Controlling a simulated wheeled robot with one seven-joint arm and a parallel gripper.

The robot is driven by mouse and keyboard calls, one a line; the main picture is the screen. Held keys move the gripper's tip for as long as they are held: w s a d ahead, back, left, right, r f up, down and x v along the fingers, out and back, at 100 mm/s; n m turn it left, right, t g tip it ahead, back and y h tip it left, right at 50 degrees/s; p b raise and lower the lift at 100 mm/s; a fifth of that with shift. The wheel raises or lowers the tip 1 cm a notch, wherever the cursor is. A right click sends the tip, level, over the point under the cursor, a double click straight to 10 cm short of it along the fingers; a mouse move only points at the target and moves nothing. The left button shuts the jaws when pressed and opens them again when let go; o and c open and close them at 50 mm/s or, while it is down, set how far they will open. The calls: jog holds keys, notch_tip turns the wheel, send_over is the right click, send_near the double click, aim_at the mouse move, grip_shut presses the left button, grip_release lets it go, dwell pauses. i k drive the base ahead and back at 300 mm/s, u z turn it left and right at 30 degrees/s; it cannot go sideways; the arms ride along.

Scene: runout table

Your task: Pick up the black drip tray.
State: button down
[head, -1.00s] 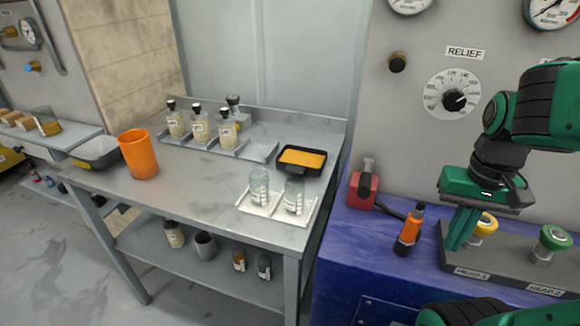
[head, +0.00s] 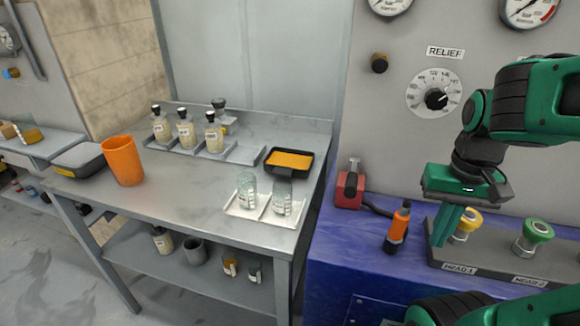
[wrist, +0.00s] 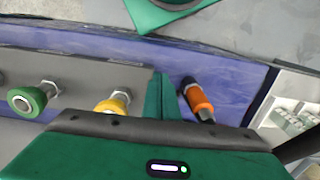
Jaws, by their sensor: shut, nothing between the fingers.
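The black drip tray (head: 267,164) sits on the grey metal table, near its back right corner. It is a shallow black tray with amber-yellow contents filling its inside. My gripper (head: 441,240) is well to the right of it, over the blue bench beside the yellow knob. The fingers are together and hold nothing. In the wrist view my gripper (wrist: 161,98) points at the bench between the yellow knob and an orange-handled tool. The drip tray cannot be made out in the wrist view.
Two clear jars (head: 247,193) stand on a white tray in front of the drip tray. Several labelled bottles (head: 186,133) stand behind left. An orange cup (head: 123,160) and a grey bin (head: 80,160) are at left. The orange-handled tool (head: 397,230) and red block (head: 349,187) stand on the bench.

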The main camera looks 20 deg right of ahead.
aim_at(286, 162)
jog(key=u, duration=0.25)
jog(key=k, duration=1.05)
jog(key=u, duration=1.15)
jog(key=k, duration=0.75)
jog(key=u, duration=0.6)
jog(key=i, duration=1.75)
jog(key=z, duration=0.55)
jog(key=i, duration=1.15)
jog(key=z, duration=1.4)
jog(key=i, duration=1.05)
jog(key=z, duration=0.6)
